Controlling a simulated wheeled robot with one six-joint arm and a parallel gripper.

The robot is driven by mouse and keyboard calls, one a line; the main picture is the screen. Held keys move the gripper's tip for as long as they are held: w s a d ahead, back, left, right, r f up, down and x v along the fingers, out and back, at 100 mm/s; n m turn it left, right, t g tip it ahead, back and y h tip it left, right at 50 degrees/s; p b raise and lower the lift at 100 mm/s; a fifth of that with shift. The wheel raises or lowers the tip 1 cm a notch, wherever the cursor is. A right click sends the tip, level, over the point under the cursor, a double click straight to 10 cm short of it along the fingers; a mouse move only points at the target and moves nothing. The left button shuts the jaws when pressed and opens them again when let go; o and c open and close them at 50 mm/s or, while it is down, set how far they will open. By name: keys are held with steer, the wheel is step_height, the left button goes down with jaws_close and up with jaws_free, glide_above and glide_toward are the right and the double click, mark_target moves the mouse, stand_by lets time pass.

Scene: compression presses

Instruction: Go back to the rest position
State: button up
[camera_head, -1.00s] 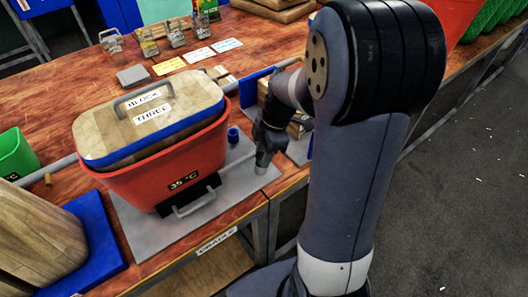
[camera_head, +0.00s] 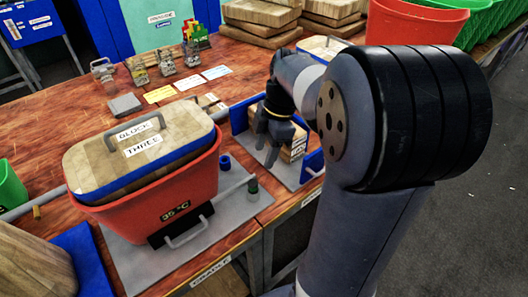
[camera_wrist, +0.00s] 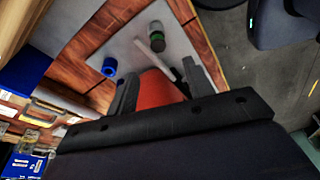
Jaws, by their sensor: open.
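My gripper (camera_head: 268,148) is in front of the wooden block on the blue-edged grey fixture, right of the red bin. In the wrist view my gripper (camera_wrist: 158,85) shows two dark fingers spread apart, with nothing held between them. Part of an orange-red surface shows beyond the fingers. My arm's large dark joint fills the right of the head view and hides part of the bench.
A wooden block (camera_head: 292,148) is close to my gripper. Open floor lies at right.

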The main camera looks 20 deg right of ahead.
mark_target(253, 183)
steer(key=x, duration=1.1)
steer(key=shift+w+f, duration=0.1)
steer(key=shift+w, duration=0.1)
steer(key=shift+r, duration=0.6)
steer(key=shift+p, duration=0.3)
